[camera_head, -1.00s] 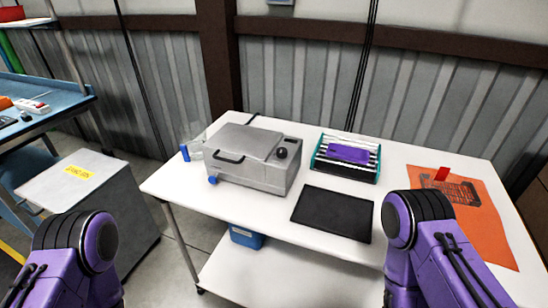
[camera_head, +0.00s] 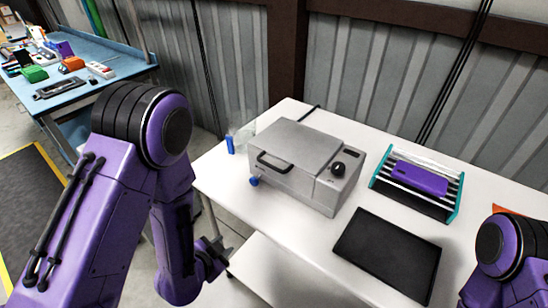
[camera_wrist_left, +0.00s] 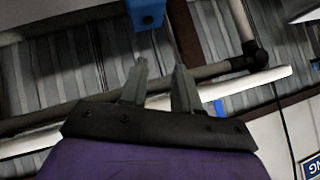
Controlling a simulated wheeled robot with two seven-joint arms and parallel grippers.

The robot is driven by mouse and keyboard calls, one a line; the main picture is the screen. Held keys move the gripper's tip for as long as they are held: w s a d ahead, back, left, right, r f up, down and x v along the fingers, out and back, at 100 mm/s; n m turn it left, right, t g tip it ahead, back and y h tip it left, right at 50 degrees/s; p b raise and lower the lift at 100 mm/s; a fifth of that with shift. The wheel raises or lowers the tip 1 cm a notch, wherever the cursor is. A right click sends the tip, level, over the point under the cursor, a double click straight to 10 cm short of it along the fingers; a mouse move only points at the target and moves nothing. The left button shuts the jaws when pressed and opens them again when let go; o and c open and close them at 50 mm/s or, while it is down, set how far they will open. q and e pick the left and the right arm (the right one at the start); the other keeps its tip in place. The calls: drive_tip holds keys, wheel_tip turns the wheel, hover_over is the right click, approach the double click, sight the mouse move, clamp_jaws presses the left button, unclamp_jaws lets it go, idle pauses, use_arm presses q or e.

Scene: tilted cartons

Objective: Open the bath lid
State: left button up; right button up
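The bath is a grey metal box (camera_head: 318,192) on the white table in the head view. Its flat lid (camera_head: 295,145) is shut, with a black handle (camera_head: 273,163) at its front left edge. A black knob (camera_head: 338,169) sits on top at the right, and a blue tap (camera_head: 254,181) at the lower left corner. My left gripper (camera_head: 222,262) is below and left of the bath, near the table's front left edge and apart from the bath. In the left wrist view its two fingers (camera_wrist_left: 160,78) stand apart with nothing between them. My right gripper is out of view.
On the white table (camera_head: 228,183), a black mat (camera_head: 388,255) lies right of the bath, and a teal-ended rack (camera_head: 418,203) holds a purple item. A clear bottle with a blue part (camera_head: 231,144) stands left of the bath. A blue bench (camera_head: 85,78) is at the back left.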

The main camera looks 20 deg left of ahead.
use_arm(q)
drive_tip(key=w+d+r+m+t+h, duration=0.2)
drive_tip(key=w+r+m+t, duration=0.15)
drive_tip(key=r+m, duration=0.4)
drive_tip(key=m+t+h, duration=0.1)
drive_tip(key=m+h, duration=0.2)
drive_tip(key=m, duration=0.5)
approach(269, 166)
drive_tip(key=b+x, duration=0.3)
drive_tip(key=x, duration=0.7)
drive_tip(key=shift+w+f, duration=0.2)
drive_tip(key=shift+w, duration=0.15)
drive_tip(key=shift+s+d, duration=0.1)
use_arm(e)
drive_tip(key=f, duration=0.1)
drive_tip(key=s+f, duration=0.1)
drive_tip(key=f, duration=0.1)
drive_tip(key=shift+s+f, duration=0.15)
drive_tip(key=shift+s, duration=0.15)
use_arm(q)
drive_tip(key=shift+r, duration=0.1)
clamp_jaws()
